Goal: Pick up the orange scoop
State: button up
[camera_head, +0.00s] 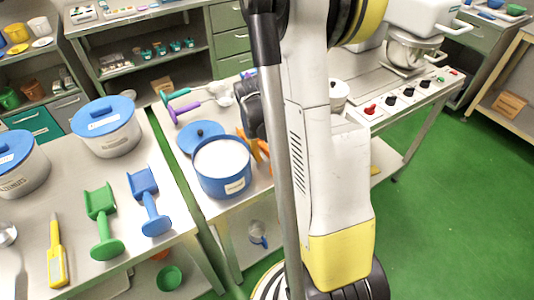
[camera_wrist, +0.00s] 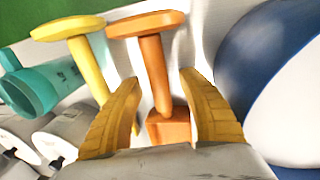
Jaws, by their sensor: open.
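In the wrist view the orange scoop (camera_wrist: 152,60) lies with its wide handle end at the top and its scoop end lower down. My gripper (camera_wrist: 160,79) is open, with one yellow finger on each side of the orange scoop's shaft. Gaps show between the shaft and both fingers. The scoop end is partly hidden behind the gripper's body. In the head view my arm hides most of this spot. Orange parts show beside the blue pot, too covered to tell scoop from fingers.
The blue pot (camera_head: 225,182) with white contents stands close on the right in the wrist view. Blue and green scoops (camera_head: 103,220) lie on the nearer table.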

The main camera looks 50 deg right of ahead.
grip_shut()
jog(key=shift+r, duration=0.15)
jog(key=shift+r, duration=0.35)
jog(key=r, duration=0.1)
jog(key=r+p, duration=0.2)
jog(key=r, duration=0.1)
jog(key=shift+s+d, duration=0.25)
jog(key=shift+s, duration=0.15)
jog(key=s+d+r+p, duration=0.1)
jog(key=s+r, duration=0.1)
jog(key=s, duration=0.1)
jog(key=s+d+r+p, duration=0.1)
jog(key=s+d+r, duration=0.1)
jog(key=s, duration=0.1)
jog(key=s+d+r+p, duration=0.1)
jog(key=s+d+r, duration=0.1)
jog(key=s, duration=0.1)
jog(key=shift+p, duration=0.3)
jog(key=shift+s+d+r, duration=0.1)
jog(key=shift+s+r, duration=0.05)
jog(key=shift+r, duration=0.2)
notch_tip(320, 180, up, 4)
jog(key=p, duration=0.3)
jog(key=shift+r+p, duration=0.2)
jog(key=shift+p, duration=0.2)
